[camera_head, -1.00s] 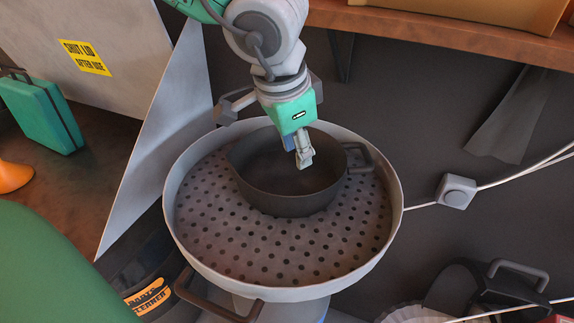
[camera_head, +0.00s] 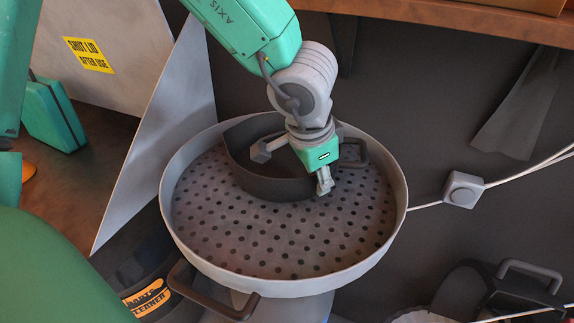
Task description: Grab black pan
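The black pan (camera_head: 262,187) sits toward the back of a round perforated metal basin (camera_head: 285,287), with its loop handle (camera_head: 354,154) at the right. My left gripper (camera_head: 294,168) reaches down over the pan from above. Its fingers are spread apart. One finger shows against the pan's inside, and the other is in front of the pan's right wall, near the handle. Whether either finger touches the pan cannot be told. The gripper and wrist hide the pan's right interior. My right gripper is not in view.
A grey metal sheet (camera_head: 160,125) stands left of the basin. A wooden shelf (camera_head: 450,18) runs above at the back. A green case (camera_head: 55,115) is at far left. A white cable with a switch box (camera_head: 463,189) is at right. The basin's front is clear.

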